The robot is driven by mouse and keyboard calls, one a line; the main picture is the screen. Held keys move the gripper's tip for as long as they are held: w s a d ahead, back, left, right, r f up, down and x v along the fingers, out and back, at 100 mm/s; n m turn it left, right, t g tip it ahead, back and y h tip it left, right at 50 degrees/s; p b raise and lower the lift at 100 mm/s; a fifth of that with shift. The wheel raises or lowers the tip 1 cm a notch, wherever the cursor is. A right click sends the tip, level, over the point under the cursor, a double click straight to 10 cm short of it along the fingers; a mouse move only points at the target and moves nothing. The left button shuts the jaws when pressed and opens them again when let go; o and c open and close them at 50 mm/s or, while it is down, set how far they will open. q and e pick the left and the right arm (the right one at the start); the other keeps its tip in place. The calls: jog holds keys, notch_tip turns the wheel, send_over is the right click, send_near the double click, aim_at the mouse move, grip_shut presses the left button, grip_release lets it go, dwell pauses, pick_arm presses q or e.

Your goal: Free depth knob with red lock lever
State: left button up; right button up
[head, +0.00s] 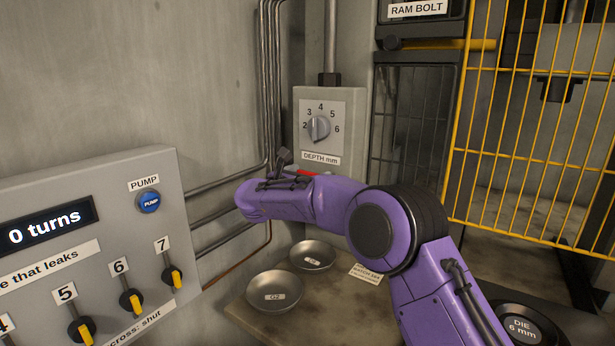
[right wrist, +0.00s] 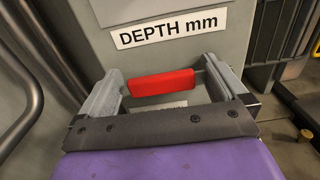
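The grey depth knob (head: 318,128) is on a grey wall box (head: 353,135), above the "DEPTH mm" label. Its dial has numbers from 2 to 6. The red lock lever (right wrist: 160,83) is a short bar below that label; in the head view only a red sliver (head: 307,173) shows behind my right arm. My right gripper (right wrist: 162,70) is open, with one finger at each side of the lever. A small gap shows at each end of the lever. In the head view the right gripper (head: 290,164) is mostly hidden by its own wrist. My left gripper is out of view.
A panel (head: 120,170) with a pump button and yellow-marked knobs is at the left. Two metal bowls (head: 275,291) stand on a table (head: 235,312) below my arm. A yellow mesh guard (head: 530,130) is at the right. Pipes (head: 270,80) run beside the box.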

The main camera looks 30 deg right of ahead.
jog(key=b+v, duration=0.3)
jog(key=v, duration=0.7)
jog(key=shift+a+b, duration=0.2)
jog(key=shift+b, duration=0.2)
jog(key=shift+s, duration=0.1)
